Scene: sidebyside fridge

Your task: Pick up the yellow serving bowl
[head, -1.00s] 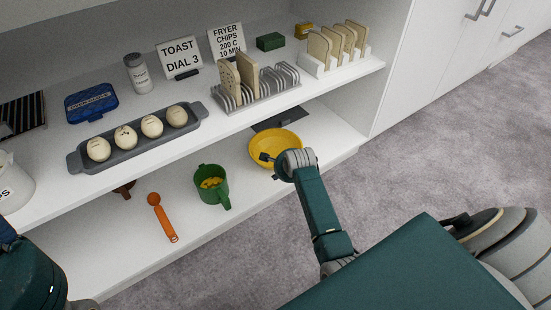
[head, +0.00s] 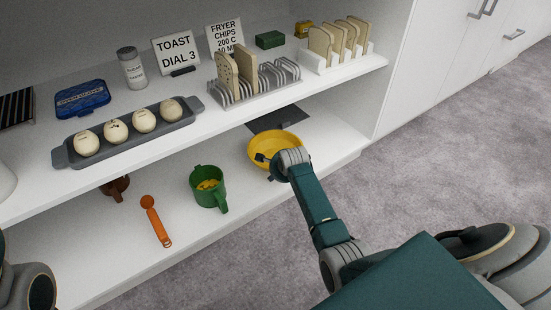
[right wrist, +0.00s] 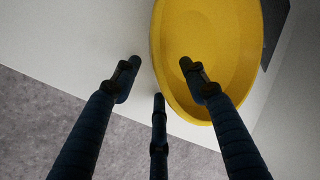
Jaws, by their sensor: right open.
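The yellow serving bowl (head: 264,144) sits on the lower white shelf, right of the green mug. In the right wrist view the bowl (right wrist: 228,50) fills the upper right. My right gripper (head: 268,160) is at the bowl's near side, partly hidden behind its own wrist in the head view. In the right wrist view the gripper (right wrist: 160,72) is open, with one dark finger over the bowl's inside and another outside its left rim. I cannot tell whether any finger touches the bowl. My left gripper is not in view; only part of that arm shows at the lower left.
A green mug (head: 209,188) with yellow contents and an orange spoon (head: 155,220) lie left of the bowl. A dark flat slab (head: 278,118) is behind it. The upper shelf (head: 225,120) overhangs, holding eggs, toast racks and signs.

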